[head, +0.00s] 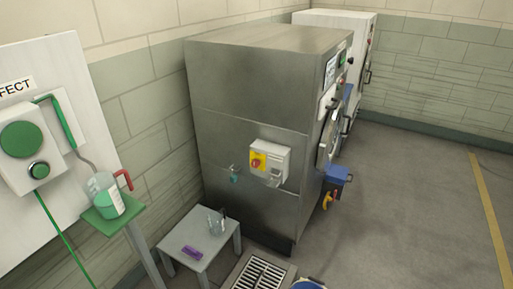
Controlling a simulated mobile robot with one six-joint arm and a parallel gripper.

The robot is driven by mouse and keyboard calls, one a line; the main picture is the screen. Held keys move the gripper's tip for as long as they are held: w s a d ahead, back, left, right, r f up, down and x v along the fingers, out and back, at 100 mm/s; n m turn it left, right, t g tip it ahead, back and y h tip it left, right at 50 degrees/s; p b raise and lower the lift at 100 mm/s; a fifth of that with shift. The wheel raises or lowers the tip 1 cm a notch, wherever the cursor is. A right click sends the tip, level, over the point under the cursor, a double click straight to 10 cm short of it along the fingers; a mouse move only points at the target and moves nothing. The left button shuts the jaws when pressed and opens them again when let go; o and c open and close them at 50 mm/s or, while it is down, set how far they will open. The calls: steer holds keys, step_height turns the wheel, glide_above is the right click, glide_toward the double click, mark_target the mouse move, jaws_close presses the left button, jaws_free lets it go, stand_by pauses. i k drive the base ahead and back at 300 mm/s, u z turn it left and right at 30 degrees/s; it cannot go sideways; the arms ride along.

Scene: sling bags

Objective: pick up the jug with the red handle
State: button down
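The jug with the red handle (106,196) stands on a small green platform (92,225) at the left. It is clear, with green liquid and a white label, and its red handle points right. A thin spout from a green hose (62,128) comes down to its top. Another small clear jug (215,224) with a dark handle stands on a low grey table. My gripper is not in view.
The low grey table (188,242) also bears a purple item (192,252). A white panel (85,85) with green buttons stands behind the platform. A large steel machine (245,100) fills the middle. A floor grate (262,274) lies in front; open floor (420,200) is at the right.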

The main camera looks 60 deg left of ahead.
mark_target(103, 189)
steer(key=i, duration=0.15)
steer(key=u, duration=3.65)
steer(key=i, duration=0.95)
steer(key=u, duration=1.15)
steer(key=k, duration=0.45)
steer(key=z, duration=0.05)
